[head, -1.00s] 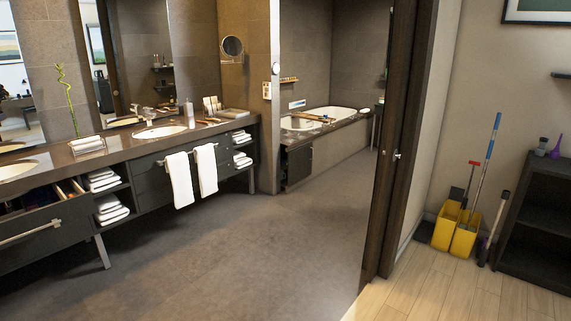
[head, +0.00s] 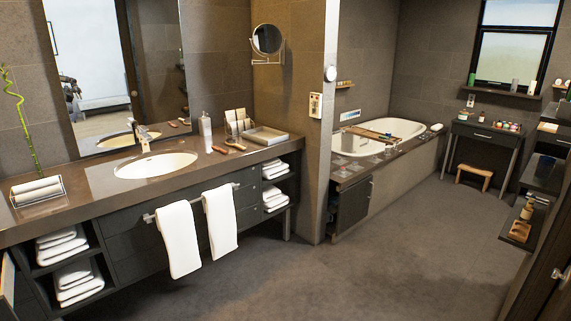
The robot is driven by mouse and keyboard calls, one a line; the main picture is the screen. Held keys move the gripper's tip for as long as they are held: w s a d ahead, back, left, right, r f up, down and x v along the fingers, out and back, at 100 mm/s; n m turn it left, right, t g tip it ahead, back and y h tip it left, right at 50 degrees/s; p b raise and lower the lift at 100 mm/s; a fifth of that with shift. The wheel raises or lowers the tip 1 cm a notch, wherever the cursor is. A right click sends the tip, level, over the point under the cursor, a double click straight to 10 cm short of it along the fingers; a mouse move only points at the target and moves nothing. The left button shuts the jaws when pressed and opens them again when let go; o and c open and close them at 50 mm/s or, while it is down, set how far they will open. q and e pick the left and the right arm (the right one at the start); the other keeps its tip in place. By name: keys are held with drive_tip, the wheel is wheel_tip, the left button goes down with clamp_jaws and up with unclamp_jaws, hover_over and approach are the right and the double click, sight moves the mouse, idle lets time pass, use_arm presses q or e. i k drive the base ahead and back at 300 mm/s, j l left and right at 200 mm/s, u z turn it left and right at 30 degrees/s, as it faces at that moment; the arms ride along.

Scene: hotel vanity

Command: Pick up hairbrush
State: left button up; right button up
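Two small brown items lie on the vanity counter (head: 90,178), right of the sink. One is a short reddish-brown item (head: 219,149), and the other is a longer orange-brown item (head: 236,146) in front of the card holder. Either could be the hairbrush; they are too small to tell for sure. Neither of my grippers is in view.
The sink (head: 156,165), a soap bottle (head: 205,126) and a tray (head: 265,136) are on the counter. White towels (head: 179,240) hang on a bar along its front. The grey floor before the vanity is clear. A dark door (head: 548,285) edges the right.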

sight(230, 142)
drive_tip(key=i, duration=1.1)
drive_tip(key=i+u, duration=0.1)
drive_tip(key=i, duration=1.05)
drive_tip(key=i+u, duration=0.35)
drive_tip(key=i+l+u, duration=0.15)
drive_tip(key=i+u, duration=0.2)
drive_tip(key=i+l+u, duration=0.25)
drive_tip(key=i+u, duration=0.15)
drive_tip(key=i+l+u, duration=0.2)
drive_tip(key=i+u, duration=0.2)
drive_tip(key=i+l+u, duration=0.35)
drive_tip(key=i+j, duration=0.05)
